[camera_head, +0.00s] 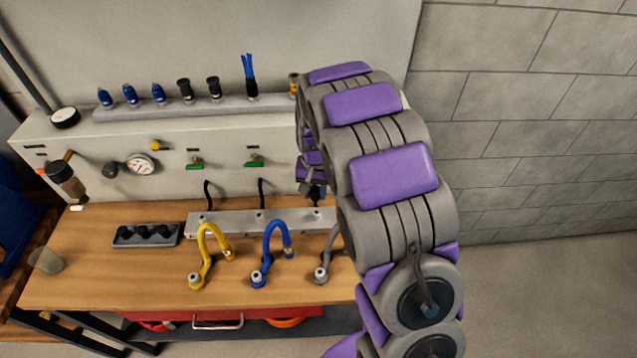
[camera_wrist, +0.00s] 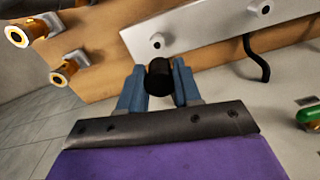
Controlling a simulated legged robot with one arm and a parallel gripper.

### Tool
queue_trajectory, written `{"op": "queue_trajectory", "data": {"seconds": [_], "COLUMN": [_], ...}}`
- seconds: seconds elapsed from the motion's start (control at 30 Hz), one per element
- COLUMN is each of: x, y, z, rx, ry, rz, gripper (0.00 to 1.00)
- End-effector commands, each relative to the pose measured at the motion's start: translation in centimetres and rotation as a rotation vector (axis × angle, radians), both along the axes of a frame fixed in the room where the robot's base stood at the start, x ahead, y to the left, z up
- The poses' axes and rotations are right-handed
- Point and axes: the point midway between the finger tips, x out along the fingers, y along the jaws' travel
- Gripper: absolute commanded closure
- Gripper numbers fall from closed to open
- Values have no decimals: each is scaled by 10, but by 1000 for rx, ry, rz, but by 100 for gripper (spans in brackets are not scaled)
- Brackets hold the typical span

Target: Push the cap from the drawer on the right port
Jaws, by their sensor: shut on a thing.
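My gripper (camera_wrist: 159,66) is shut on a black cap (camera_wrist: 160,82), which sits between its two blue fingers in the wrist view. Two brass ports, one (camera_wrist: 17,36) at the top left corner and one (camera_wrist: 64,72) below it, stick out near the wooden edge. The cap is apart from both in the picture. Which of them is the right port I cannot tell. In the head view my gripper is largely hidden behind my arm. The red drawer (camera_head: 180,316) is under the bench front, with a silver handle; its inside is not visible.
The wooden bench (camera_head: 90,275) carries a grey metal strip (camera_head: 240,217) with yellow (camera_head: 212,240), blue and grey hoses. A dark tray (camera_head: 120,236) with black pieces lies left of it. A gauge (camera_head: 141,163) and green valves (camera_head: 195,163) are on the panel behind.

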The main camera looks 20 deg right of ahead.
Motion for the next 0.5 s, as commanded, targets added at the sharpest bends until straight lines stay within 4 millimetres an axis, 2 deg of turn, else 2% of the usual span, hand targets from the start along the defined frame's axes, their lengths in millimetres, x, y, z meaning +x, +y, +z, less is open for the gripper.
{"op": "queue_trajectory", "data": {"seconds": [0.5], "x": [1], "y": [-1], "z": [-9], "rx": [1], "ry": [1], "rz": [-1], "gripper": [98]}}
